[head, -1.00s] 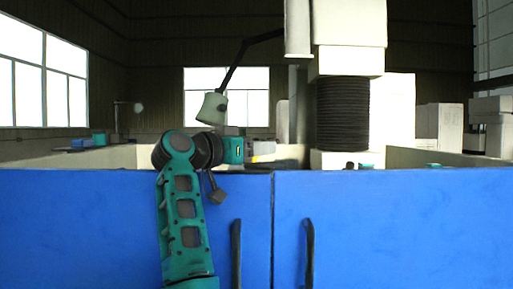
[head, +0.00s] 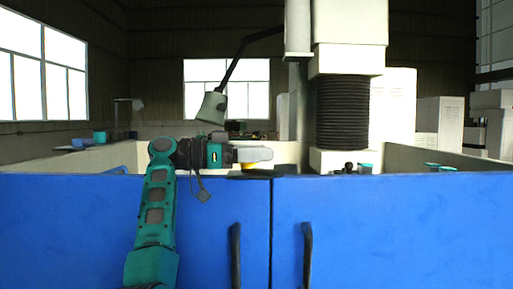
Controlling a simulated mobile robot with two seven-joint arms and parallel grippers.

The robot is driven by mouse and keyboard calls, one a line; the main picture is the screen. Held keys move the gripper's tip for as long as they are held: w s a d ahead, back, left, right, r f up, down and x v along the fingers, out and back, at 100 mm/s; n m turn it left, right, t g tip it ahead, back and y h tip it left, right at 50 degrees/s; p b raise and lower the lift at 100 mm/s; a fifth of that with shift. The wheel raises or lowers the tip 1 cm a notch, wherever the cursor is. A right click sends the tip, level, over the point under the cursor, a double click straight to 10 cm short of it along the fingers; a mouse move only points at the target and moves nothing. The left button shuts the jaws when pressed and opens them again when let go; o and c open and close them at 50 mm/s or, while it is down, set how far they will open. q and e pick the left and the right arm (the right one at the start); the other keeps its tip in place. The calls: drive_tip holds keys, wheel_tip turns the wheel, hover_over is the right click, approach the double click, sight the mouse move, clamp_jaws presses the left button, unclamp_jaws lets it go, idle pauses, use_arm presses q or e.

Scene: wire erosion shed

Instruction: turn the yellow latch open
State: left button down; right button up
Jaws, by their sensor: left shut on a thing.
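The yellow latch (head: 249,166) sits at the top of the blue doors, close to the seam between them. Only a small yellow part of it shows under my left gripper (head: 262,154). My left gripper comes in from the left, level above the door edge, and is shut on the latch. A dark flat piece (head: 258,173) lies just below the latch on the door's top edge. The fingertips hide most of the latch, so its exact angle cannot be told. My right gripper is not in view.
The left blue door (head: 90,225) and right blue door (head: 400,225) have black upright handles (head: 308,255) beside the seam. Behind them stand a pale machine column with black bellows (head: 343,112) and a lamp (head: 212,107) on a dark arm.

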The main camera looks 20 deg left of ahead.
use_arm(q)
drive_tip(key=shift+m+g, duration=0.3)
drive_tip(key=shift+g, duration=0.1)
drive_tip(key=shift+c, duration=2.4)
unclamp_jaws()
drive_tip(key=v, duration=1.3)
drive_tip(key=shift+f, duration=0.25)
drive_tip(key=shift+c, duration=0.5)
